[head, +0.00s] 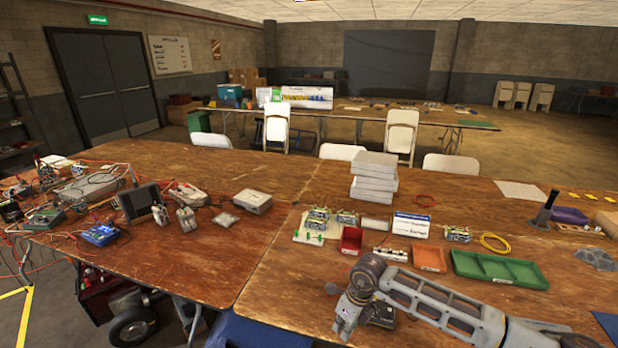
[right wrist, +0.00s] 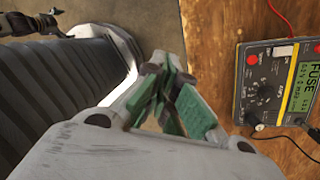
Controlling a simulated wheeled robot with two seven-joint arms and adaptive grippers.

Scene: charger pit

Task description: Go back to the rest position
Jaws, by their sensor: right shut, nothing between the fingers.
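My right arm comes in from the lower right in the head view. Its grey gripper (head: 345,322) hangs at the front edge of the wooden table (head: 300,270), pointing down. In the right wrist view the green-padded fingers of the right gripper (right wrist: 172,105) are together, with nothing between them. The fingers are off the table edge, beside a multimeter (right wrist: 268,90) that lies on the table to their right. My left gripper is in neither view.
Red (head: 351,240), orange (head: 429,258) and green (head: 499,268) trays stand behind my right arm. White boxes (head: 374,178) are stacked farther back. Wired electronics (head: 100,235) crowd the left table. The table middle, left of the trays, is mostly clear.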

